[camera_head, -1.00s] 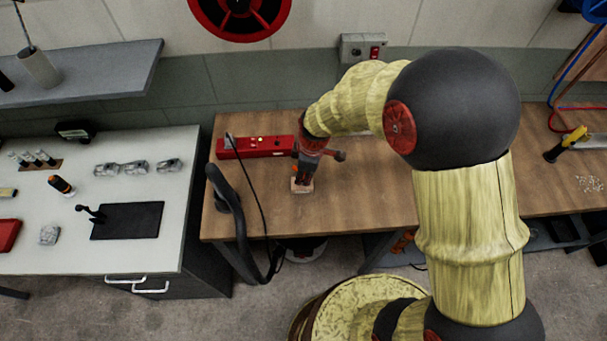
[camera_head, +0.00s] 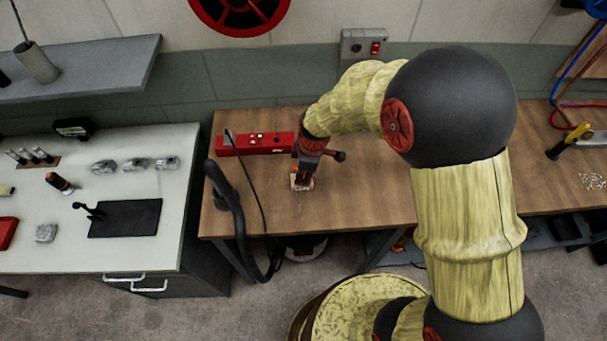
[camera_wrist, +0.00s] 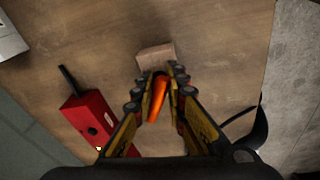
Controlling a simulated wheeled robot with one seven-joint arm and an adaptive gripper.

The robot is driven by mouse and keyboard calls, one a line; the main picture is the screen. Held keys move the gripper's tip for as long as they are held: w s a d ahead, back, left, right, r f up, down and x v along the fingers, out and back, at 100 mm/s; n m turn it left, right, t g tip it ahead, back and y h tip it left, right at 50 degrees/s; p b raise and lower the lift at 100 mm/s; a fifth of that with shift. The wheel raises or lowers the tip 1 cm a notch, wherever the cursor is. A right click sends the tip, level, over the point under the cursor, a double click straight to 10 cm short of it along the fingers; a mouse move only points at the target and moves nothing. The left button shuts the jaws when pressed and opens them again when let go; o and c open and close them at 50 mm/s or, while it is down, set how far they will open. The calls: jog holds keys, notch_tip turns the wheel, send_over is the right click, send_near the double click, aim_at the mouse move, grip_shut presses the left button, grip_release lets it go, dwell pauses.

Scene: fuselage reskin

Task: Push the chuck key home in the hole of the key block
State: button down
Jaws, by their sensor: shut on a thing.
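The key block (camera_wrist: 155,57) is a small pale wooden block on the brown bench. It also shows below my gripper in the head view (camera_head: 302,184). My gripper (camera_wrist: 162,78) is shut on the chuck key (camera_wrist: 157,98), whose visible part is an orange handle between the fingers. The key points towards the near edge of the block. My fingertips are close to the block. The key's lower end and the hole are hidden by the fingers and the block, so I cannot tell how deep the key sits.
A black hose (camera_head: 237,210) and thin cable hang over the bench's left end. The bench (camera_head: 365,195) is clear to the right.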

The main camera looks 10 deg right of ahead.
jog(key=c, duration=1.7)
grip_release()
jog(key=shift+f, duration=0.1)
jog(key=shift+s+d+r+p, duration=0.15)
jog(key=shift+r+p, duration=0.6)
jog(key=shift+r, duration=0.55)
jog(key=shift+s+d+r+p, duration=0.15)
jog(key=shift+r+p, duration=0.6)
jog(key=shift+r, duration=0.5)
jog(key=shift+w+r, duration=0.1)
jog(key=shift+r, duration=0.1)
jog(key=s+d+r+m+t+b, duration=0.1)
jog(key=s+d+r+m, duration=0.25)
jog(key=r, duration=0.35)
jog(key=s+d+r+m+t+b, duration=0.1)
jog(key=s+d+r+m, duration=0.25)
jog(key=r, duration=0.35)
jog(key=s+d+r+m+t, duration=0.1)
jog(key=s+d+r+m, duration=0.25)
jog(key=r, duration=0.35)
jog(key=s+d+r+m, duration=0.1)
jog(key=s, duration=0.2)
jog(key=s+r+m+t, duration=0.1)
jog(key=s+m, duration=0.1)
jog(key=s, duration=0.1)
jog(key=s+d+r+m+h+b, duration=0.1)
jog(key=s, duration=0.1)
jog(key=shift+s+d+m, duration=0.35)
jog(key=shift+s, duration=0.05)
